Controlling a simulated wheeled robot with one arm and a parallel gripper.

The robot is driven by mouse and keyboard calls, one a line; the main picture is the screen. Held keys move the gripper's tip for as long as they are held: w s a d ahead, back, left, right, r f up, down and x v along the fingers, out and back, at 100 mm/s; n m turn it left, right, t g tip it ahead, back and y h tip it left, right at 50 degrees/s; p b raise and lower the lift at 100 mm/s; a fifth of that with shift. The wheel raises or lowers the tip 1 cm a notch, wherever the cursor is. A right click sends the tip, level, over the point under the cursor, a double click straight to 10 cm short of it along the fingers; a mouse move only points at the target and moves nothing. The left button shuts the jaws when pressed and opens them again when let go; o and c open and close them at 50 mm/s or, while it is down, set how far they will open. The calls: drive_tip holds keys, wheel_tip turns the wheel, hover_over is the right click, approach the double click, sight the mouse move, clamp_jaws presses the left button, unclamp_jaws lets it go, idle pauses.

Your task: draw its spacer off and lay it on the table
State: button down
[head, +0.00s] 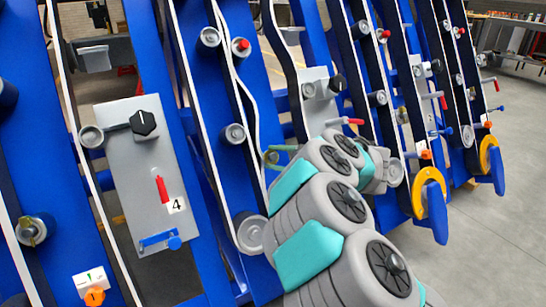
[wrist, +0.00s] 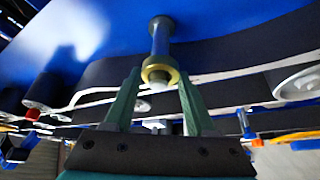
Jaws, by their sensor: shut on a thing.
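In the wrist view, a blue post (wrist: 160,45) stands out from a blue panel. A brass-coloured ring (wrist: 149,74), which looks like the spacer, sits at the post's near end, with a pale pin tip in its middle. The two green fingers of my gripper (wrist: 160,78) stand on either side of the ring and are shut on it. The ring is still around the post's end. In the head view my grey and teal arm reaches toward the blue frames and hides most of the gripper. The table for laying it on cannot be made out for certain.
Dark belts and rollers (wrist: 298,82) run close around the gripper. In the head view, a grey plate (head: 140,180) with a black knob and red lever is at left. Yellow and blue wheel parts (head: 430,195) stand at right. Grey floor (head: 490,240) is clear at lower right.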

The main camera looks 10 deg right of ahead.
drive_tip(key=shift+s+d+r+p, duration=0.25)
drive_tip(key=shift+s+r+p, duration=0.15)
drive_tip(key=shift+s, duration=0.35)
drive_tip(key=shift+s+d+r+p, duration=0.25)
drive_tip(key=shift+s+r, duration=0.25)
drive_tip(key=shift+s, duration=0.25)
drive_tip(key=shift+s+d+r+p, duration=0.2)
drive_tip(key=shift+s+r+p, duration=0.25)
drive_tip(key=shift+s, duration=0.3)
drive_tip(key=shift+w, duration=0.1)
